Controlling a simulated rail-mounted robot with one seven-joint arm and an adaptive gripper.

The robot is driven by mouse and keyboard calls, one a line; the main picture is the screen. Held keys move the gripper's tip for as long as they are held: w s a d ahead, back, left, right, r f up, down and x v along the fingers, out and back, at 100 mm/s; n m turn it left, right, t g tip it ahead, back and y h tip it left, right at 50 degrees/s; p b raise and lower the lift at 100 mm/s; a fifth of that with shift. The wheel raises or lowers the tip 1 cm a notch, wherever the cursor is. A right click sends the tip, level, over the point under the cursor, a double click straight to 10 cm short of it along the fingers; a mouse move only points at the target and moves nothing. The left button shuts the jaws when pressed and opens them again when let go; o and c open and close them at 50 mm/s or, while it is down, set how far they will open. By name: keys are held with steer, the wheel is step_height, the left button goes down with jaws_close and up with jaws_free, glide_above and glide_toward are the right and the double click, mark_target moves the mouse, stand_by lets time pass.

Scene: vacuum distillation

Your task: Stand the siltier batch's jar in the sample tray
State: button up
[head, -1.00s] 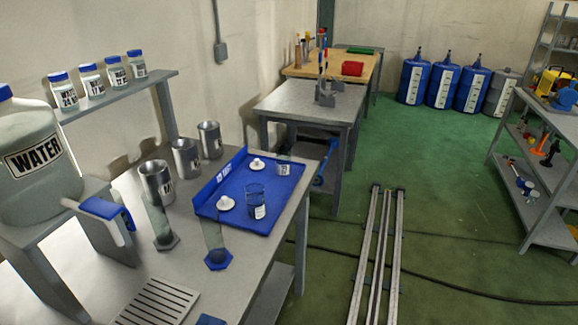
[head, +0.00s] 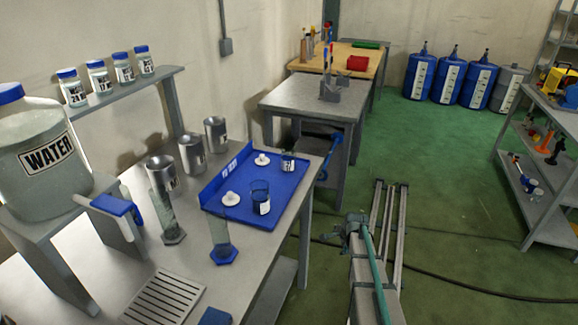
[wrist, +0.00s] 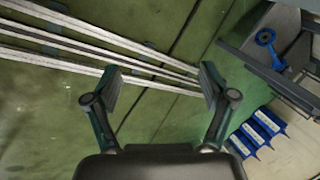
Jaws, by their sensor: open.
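The blue tray (head: 275,211) with a raised labelled back edge lies on the grey bench. In it stand a glass jar with a white label (head: 260,197) near the front and another labelled jar (head: 288,163) at the back corner. Two white lid-like pieces (head: 230,199) also lie in it. Two glass cylinders stand beside the tray, one on a grey foot (head: 172,236) and one on a blue foot (head: 223,254). Four-sided views do not reveal their silt clearly. My gripper (wrist: 160,88) is open and empty above the green floor, away from the bench.
Several blue-lidded jars (head: 123,68) stand on the wall shelf. Metal cups (head: 192,154) line the bench's back. A large water vessel (head: 42,155) with a tap stands left. A slotted plate (head: 163,298) lies in front. Floor rails (head: 401,215) run right of the bench.

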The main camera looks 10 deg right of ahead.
steer(key=w+d+r+m+t+p, duration=0.1)
steer(key=w+d+r+m, duration=0.2)
steer(key=w+r, duration=0.5)
steer(key=w+d+r+m+t+p, duration=0.15)
steer(key=w+d+r, duration=0.3)
steer(key=r, duration=0.65)
step_height(320, 180, up, 23)
steer(key=m+g+p, duration=0.6)
steer(key=m+g, duration=0.1)
glide_above(288, 154)
steer(key=w+d, duration=0.1)
steer(key=w, duration=0.1)
steer(key=shift+t+y, duration=0.25)
steer(key=shift+y, duration=0.15)
steer(key=f, duration=0.3)
steer(key=f+p, duration=0.1)
steer(key=f, duration=0.2)
steer(key=f+p, duration=0.1)
steer(key=f, duration=0.3)
steer(key=shift+w+a+f, duration=0.1)
steer(key=shift+w+a, duration=0.2)
steer(key=shift+w, duration=0.05)
steer(key=c, duration=1.4)
